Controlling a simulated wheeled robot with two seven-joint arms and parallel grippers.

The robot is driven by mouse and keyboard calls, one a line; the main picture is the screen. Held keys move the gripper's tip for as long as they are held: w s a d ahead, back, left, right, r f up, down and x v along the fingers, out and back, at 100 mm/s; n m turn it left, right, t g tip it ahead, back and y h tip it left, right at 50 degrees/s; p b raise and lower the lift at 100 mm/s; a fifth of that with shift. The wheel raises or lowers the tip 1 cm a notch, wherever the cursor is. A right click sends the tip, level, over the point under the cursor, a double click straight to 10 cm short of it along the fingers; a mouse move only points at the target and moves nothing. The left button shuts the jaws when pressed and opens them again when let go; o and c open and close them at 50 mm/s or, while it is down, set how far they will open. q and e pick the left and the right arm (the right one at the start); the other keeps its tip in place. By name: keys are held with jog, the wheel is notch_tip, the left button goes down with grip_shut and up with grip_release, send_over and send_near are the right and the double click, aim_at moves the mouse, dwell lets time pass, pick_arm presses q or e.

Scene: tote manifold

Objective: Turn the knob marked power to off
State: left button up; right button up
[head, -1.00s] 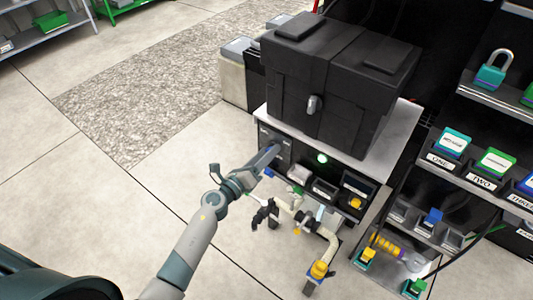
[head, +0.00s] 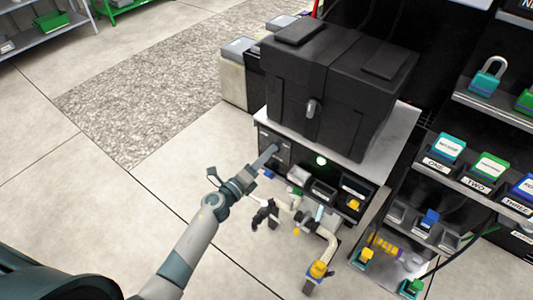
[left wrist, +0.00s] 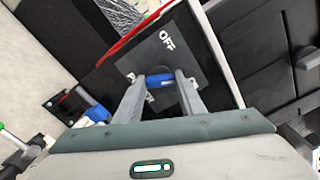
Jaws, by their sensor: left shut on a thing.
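The dark grey knob plate (left wrist: 190,62) carries a white "OFF" mark near its upper edge in the left wrist view. A blue part of the knob (left wrist: 160,81) shows between the fingertips of my left gripper (left wrist: 163,84), which is shut on it. Other marks beside the knob are partly hidden by the fingers, and I cannot read the word power. In the head view, my left gripper (head: 266,158) reaches the left end of the dark panel (head: 272,141) under the grey top; the knob is hidden there. My right gripper is not in view.
A large black case (head: 340,85) stands on the grey top (head: 396,133) above the panel. A green light (head: 320,160) glows right of my gripper. Pipes with a yellow fitting (head: 318,269) stand in front.

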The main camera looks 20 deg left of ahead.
pick_arm(q)
jog(key=shift+f+n+p, duration=0.1)
jog(key=shift+n+p, duration=2.5)
jog(key=shift+n, duration=4.6)
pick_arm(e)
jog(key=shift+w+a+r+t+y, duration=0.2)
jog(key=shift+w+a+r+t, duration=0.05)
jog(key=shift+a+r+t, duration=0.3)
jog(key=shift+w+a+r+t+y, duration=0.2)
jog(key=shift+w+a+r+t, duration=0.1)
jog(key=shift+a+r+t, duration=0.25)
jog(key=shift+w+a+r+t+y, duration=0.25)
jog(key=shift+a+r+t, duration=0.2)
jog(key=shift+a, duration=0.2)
pick_arm(q)
jog(key=o, duration=1)
jog(key=shift+o, duration=0.2)
jog(key=shift+s, duration=0.15)
